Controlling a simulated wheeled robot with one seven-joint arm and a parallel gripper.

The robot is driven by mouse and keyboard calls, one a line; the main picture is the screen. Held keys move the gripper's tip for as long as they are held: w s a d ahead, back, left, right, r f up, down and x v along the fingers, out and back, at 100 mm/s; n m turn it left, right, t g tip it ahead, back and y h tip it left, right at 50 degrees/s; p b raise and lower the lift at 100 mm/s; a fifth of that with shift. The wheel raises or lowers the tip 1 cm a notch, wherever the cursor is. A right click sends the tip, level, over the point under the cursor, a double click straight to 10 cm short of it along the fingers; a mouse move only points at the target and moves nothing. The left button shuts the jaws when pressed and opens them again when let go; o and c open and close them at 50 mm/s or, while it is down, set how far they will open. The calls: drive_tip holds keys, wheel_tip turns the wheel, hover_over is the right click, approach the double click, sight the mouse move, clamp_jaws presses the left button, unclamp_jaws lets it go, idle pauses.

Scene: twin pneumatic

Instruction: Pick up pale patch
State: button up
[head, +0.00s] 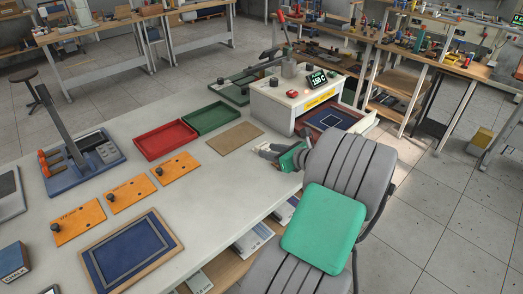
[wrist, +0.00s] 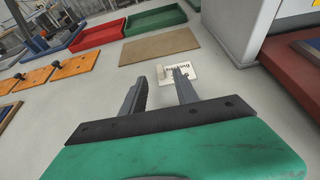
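The pale patch (wrist: 194,74) is a small off-white piece with dark lettering. In the wrist view it lies on the light grey bench top, by the ends of my fingers and partly behind the right one. My gripper (wrist: 162,76) has its two grey fingers apart, with nothing seen clamped between them. I cannot tell whether the fingertips touch the patch. In the head view my gripper (head: 264,152) is low over the bench near its right edge, and I cannot make out the patch clearly there.
A tan board (head: 235,137) lies just beyond. Red (head: 165,140) and green (head: 211,118) trays and several orange plates (head: 175,168) lie left. A white press-like machine (head: 290,103) with a display stands behind, its blue-and-red bed (head: 331,119) beside my arm. The bench between is clear.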

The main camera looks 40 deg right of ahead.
sight(263, 146)
drive_tip(key=x, duration=0.4)
drive_tip(key=shift+w+f, duration=0.25)
drive_tip(key=shift+w, duration=0.1)
clamp_jaws()
